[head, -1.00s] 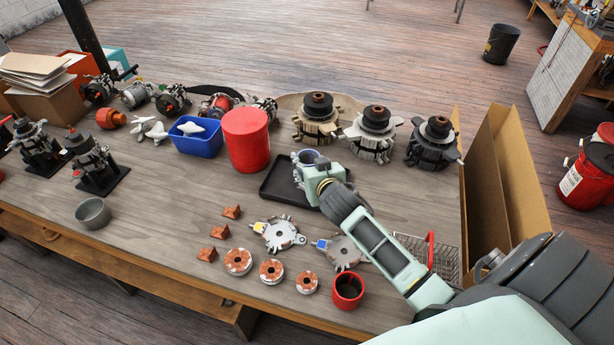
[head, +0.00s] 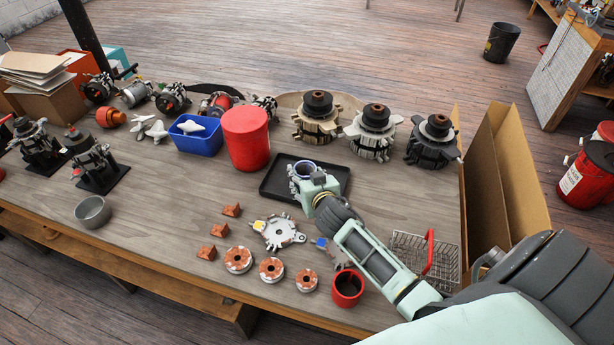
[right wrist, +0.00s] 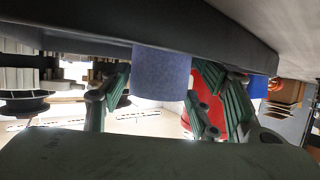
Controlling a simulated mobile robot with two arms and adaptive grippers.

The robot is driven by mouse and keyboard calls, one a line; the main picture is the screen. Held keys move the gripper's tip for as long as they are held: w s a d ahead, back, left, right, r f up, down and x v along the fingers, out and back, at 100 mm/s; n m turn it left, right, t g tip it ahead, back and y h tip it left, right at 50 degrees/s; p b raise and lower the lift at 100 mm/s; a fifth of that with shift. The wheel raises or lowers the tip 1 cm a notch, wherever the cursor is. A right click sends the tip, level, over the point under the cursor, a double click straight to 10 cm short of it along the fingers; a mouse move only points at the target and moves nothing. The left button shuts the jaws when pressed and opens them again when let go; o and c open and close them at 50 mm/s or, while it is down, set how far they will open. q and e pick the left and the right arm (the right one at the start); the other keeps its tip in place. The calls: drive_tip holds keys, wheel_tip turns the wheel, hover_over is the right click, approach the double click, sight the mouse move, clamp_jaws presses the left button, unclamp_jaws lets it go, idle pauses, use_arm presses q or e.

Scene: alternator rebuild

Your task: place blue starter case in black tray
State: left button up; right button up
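The wrist picture is upside down; the dark tray rim (right wrist: 235,48) hides the case's lower end. I cannot tell whether it touches the tray floor. My left gripper is not in view.
A red bucket (head: 245,140) and a blue bin (head: 196,145) stand left of the tray. Several stators, one here (head: 317,118), stand behind it. A red cup (head: 347,288) and wire basket (head: 408,248) sit near my right arm. Bare table lies left of the tray.

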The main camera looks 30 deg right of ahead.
drive_tip(key=shift+o, duration=1.2)
drive_tip(key=shift+s+r, duration=0.1)
drive_tip(key=shift+r, duration=0.1)
drive_tip(key=v, duration=1.1)
drive_tip(key=shift+s, duration=0.4)
drive_tip(key=shift+a, duration=0.1)
